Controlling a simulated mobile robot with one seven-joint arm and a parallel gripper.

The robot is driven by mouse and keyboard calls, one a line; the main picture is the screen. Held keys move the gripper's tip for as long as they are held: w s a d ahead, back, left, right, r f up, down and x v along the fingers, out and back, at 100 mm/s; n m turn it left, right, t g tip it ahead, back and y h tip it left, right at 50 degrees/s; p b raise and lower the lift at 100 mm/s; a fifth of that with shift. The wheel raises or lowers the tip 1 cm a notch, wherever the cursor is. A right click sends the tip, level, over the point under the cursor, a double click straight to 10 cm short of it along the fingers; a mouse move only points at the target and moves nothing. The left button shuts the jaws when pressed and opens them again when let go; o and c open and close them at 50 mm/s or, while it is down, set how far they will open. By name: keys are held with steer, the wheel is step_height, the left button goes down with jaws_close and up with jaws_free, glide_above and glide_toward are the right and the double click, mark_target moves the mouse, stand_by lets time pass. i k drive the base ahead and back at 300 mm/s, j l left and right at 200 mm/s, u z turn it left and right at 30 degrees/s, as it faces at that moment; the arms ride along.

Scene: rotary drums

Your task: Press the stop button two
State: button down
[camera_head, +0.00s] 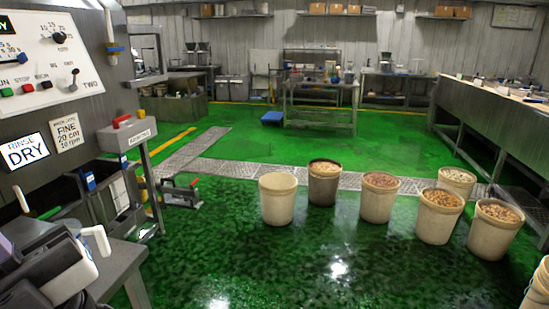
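A white control panel (45,50) fills the upper left, cut off by the left edge. Its lower row has a green button, partly cut off, then a red button (27,88) under the label STOP, then a black button (46,85).
Several buckets (278,200) stand on the green floor.

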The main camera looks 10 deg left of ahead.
mark_target(29, 87)
steer(key=i, duration=1.25)
steer(key=i+z, duration=0.2)
steer(key=i, duration=0.35)
steer(key=i+j+z, duration=0.1)
steer(key=i+z, duration=0.15)
steer(key=i, duration=0.35)
steer(key=z, duration=8)
steer(key=l, duration=0.05)
